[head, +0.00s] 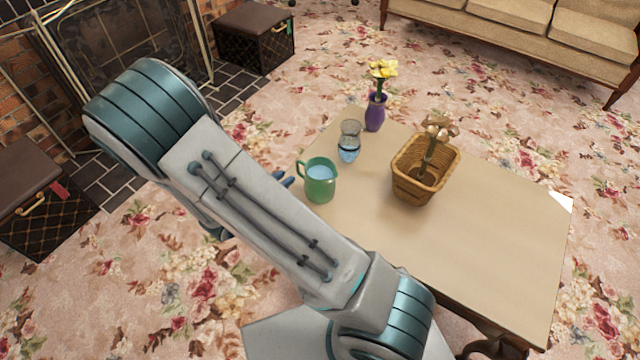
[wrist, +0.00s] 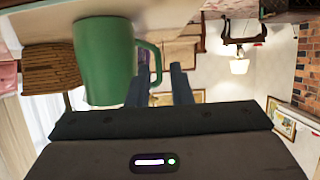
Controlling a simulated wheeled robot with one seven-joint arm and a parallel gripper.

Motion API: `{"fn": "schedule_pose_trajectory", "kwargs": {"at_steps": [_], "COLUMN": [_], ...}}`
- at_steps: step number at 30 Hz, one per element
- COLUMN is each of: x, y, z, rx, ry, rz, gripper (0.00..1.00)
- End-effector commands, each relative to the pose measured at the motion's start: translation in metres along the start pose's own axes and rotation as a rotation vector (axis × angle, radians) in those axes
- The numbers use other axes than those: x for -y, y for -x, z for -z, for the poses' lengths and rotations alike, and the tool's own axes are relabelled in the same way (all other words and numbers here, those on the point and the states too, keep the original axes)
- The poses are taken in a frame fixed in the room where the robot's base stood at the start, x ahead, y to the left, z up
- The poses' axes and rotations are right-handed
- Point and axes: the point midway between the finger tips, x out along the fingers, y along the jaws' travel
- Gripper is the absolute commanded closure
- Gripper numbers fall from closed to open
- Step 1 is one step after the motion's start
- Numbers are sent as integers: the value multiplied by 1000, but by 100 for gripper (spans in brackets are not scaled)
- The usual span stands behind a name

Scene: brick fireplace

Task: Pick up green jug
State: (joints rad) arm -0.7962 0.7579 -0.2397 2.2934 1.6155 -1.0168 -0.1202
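The green jug (head: 320,181) stands upright near the table's left edge, holding something light blue, with its handle toward the left. In the wrist view, which is upside down, the green jug (wrist: 104,60) is large and close, and its handle reaches across the space by my fingers. My gripper (wrist: 160,72) is open, its two dark fingers apart. The handle overlaps the near finger in the picture; I cannot tell whether they touch. In the head view my gripper's blue fingertips (head: 284,180) show just left of the handle; the rest is hidden behind my arm.
The table (head: 470,240) also bears a glass vase (head: 349,143) with blue liquid, a purple vase (head: 376,113) with yellow flowers, a wicker basket (head: 425,172) with a dried flower, and white paper (head: 561,201). The table's right part is clear. A sofa (head: 520,30) stands behind.

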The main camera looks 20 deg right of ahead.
Motion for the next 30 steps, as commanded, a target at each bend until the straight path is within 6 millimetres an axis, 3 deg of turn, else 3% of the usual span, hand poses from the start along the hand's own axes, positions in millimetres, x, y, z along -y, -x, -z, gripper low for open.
{"fn": "schedule_pose_trajectory", "kwargs": {"at_steps": [8, 16, 26, 28, 30], "x": [-1, -4, -3, -3, -3], "y": [-24, -63, -68, -68, -68], "z": [-1, 0, 2, 2, 2], "rx": [1, 0, 1, 1, 1], "ry": [0, 0, 0, 0, 0], "rz": [0, 0, 2, 2, 2], "gripper": [81, 81, 81, 100, 100]}}
